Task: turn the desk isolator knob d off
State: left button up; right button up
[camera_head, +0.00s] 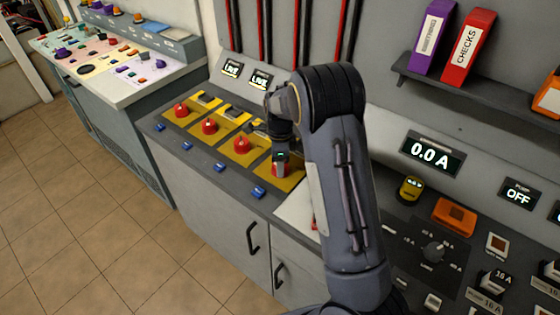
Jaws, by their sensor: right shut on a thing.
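A row of red isolator knobs on yellow plates runs along the desk. The rightmost one in view, which I take to be knob d (277,171), is partly covered by my right gripper (281,158). My right gripper points down at this knob and is shut on it. The knob's exact angle is hidden by the fingers. The other red knobs, (181,111) at the far left, the second knob (209,127) and the third knob (242,145), stand clear of the gripper. My left gripper is not in view.
Two small displays (231,69) read LIVE; my right arm hides the panel right of them. Blue tabs (222,167) line the desk's front edge. A meter (433,153) reads 0.0 A. A shelf (470,95) holds purple and red binders. The tiled floor at left is clear.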

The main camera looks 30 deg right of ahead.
jog(key=shift+m, duration=0.6)
jog(key=o, duration=1)
jog(key=shift+r, duration=0.1)
notch_tip(320, 180, up, 7)
jog(key=shift+w+f, duration=0.1)
jog(key=shift+d+r, duration=0.1)
jog(key=shift+r, duration=0.35)
